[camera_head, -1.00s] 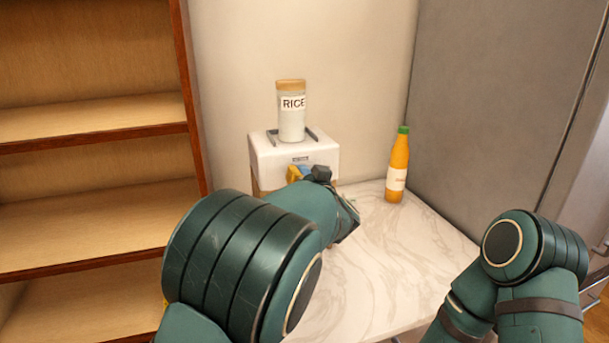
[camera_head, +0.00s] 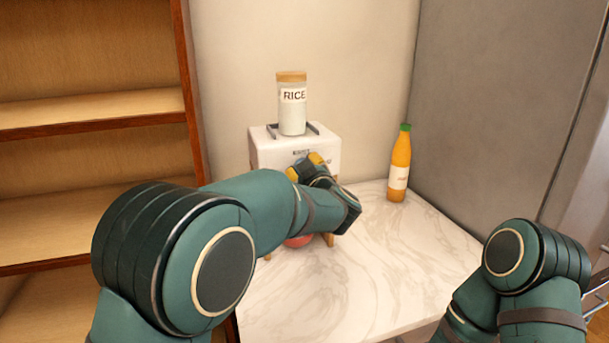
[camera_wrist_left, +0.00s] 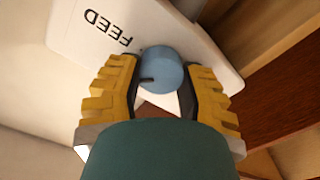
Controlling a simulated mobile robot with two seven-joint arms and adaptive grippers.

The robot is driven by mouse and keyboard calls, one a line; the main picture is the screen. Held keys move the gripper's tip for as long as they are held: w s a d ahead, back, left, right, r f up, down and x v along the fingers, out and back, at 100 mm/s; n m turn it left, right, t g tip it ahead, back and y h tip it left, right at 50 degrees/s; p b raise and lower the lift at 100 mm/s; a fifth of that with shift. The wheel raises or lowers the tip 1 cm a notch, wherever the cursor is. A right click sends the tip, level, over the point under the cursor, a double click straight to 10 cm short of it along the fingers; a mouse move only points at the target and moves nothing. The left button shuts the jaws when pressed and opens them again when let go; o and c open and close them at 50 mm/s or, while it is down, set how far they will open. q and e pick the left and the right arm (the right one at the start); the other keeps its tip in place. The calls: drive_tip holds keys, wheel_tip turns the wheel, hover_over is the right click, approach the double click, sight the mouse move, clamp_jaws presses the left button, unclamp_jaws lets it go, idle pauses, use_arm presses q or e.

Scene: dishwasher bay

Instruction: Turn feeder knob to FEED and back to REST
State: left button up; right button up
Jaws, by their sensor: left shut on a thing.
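The feeder (camera_head: 283,153) is a white box on legs on the marble counter, with a clear RICE jar (camera_head: 292,108) on top. Its round blue knob (camera_wrist_left: 160,70) shows in the left wrist view, with a dark mark on its lower left side. The word FEED (camera_wrist_left: 108,28) is printed on the white face up and left of the knob. My left gripper (camera_wrist_left: 161,84), with yellow fingers, is shut on the knob, one finger on each side. It also shows at the feeder's front in the head view (camera_head: 306,168), where it and the wrist hide the knob. My right gripper is out of view.
An orange bottle with a green cap (camera_head: 399,163) stands on the counter right of the feeder. A red thing (camera_head: 299,241) shows partly below my left wrist. A wooden shelf (camera_head: 90,113) is at the left. The counter's front (camera_head: 370,285) is clear.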

use_arm(q)
drive_tip(key=n+b, duration=0.3)
drive_tip(key=n, duration=0.2)
drive_tip(key=shift+a+f, duration=0.15)
drive_tip(key=shift+n+b, duration=0.85)
drive_tip(key=shift+n, duration=1.05)
drive_tip(key=o, duration=1.2)
drive_tip(key=shift+s, duration=0.1)
drive_tip(key=v, duration=1.1)
drive_tip(key=shift+s, duration=0.35)
